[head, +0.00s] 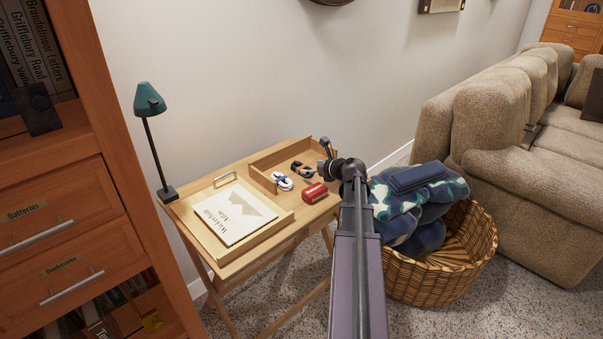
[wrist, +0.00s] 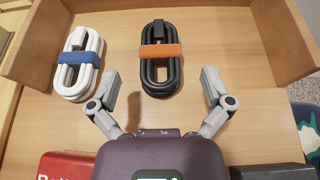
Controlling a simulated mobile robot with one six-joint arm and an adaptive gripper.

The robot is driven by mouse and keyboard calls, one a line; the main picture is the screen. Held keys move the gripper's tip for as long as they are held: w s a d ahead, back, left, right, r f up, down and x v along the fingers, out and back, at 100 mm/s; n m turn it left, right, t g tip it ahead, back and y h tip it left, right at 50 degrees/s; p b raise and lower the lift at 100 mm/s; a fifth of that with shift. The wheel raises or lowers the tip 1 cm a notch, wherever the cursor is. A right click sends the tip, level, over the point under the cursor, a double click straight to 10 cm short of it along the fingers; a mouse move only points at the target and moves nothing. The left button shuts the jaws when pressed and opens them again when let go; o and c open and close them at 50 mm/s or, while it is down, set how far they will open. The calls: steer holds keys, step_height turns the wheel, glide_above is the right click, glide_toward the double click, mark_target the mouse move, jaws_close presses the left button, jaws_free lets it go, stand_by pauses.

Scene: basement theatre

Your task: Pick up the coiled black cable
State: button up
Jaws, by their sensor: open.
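The coiled black cable (wrist: 161,62) lies in the open wooden tray (wrist: 190,14), bound by an orange band. It shows small in the head view (head: 301,169). My gripper (wrist: 163,82) is open, with its fingers spread on either side of the cable's near end. The gripper does not visibly touch the cable, and its height above it is hard to tell. In the head view the gripper (head: 326,166) is at the tray, partly hidden by my arm.
A white coiled cable (wrist: 80,62) with a blue band lies left of the black one. A red box (head: 315,193) sits in front, and a dark object (wrist: 268,172) is at lower right. A paper tray (head: 275,217), lamp (head: 150,105) and blanket basket (head: 440,277) are nearby.

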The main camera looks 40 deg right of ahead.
mark_target(300, 166)
steer(key=shift+w+f, duration=0.1)
steer(key=shift+w, duration=0.05)
steer(key=b+x, duration=0.1)
steer(key=x, duration=0.2)
steer(key=shift+w+f+b, duration=0.1)
steer(key=shift+f+b, duration=0.1)
steer(key=shift+b, duration=0.15)
steer(key=shift+x, duration=0.8)
steer(key=shift+r, duration=0.1)
steer(key=c, duration=1.2)
steer(key=shift+r, duration=0.15)
step_height(300, 166, up, 10)
steer(key=p, duration=0.9)
steer(key=shift+p, duration=0.3)
